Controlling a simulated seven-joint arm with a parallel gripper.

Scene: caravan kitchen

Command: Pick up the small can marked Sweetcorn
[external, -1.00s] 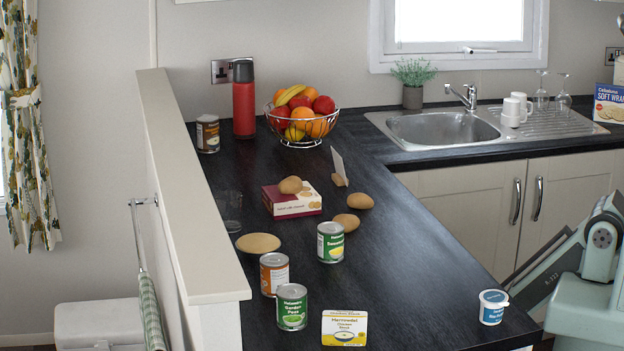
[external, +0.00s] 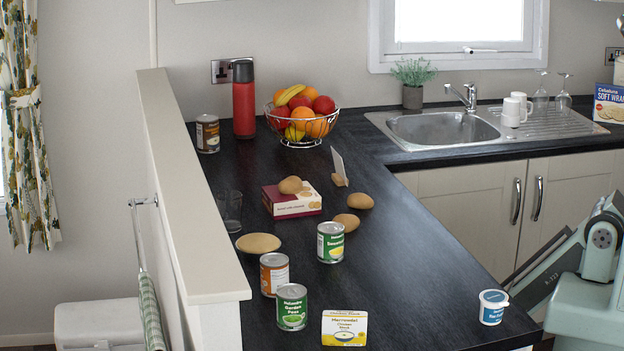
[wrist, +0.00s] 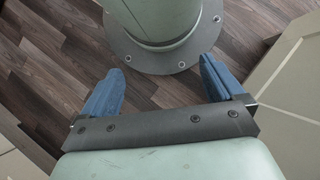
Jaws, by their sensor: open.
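The small Sweetcorn can (external: 330,243), silver with a green and white label, stands upright on the dark worktop (external: 420,290). A potato touches or nearly touches it behind in the external view. My gripper (wrist: 158,88) shows in the wrist view with its two blue fingers spread wide and nothing between them. It points down over the wooden floor and my own base, away from the can. The gripper does not show in the external view, where only part of my arm is at the right edge.
Left and in front of the Sweetcorn stand an orange-labelled can (external: 274,275), a Garden Peas can (external: 292,307) and a yellow-white pack (external: 344,328). Potatoes (external: 347,222) and a red box (external: 292,203) lie behind. A white-blue tub (external: 492,307) stands at the right edge. A raised ledge (external: 190,190) borders the left.

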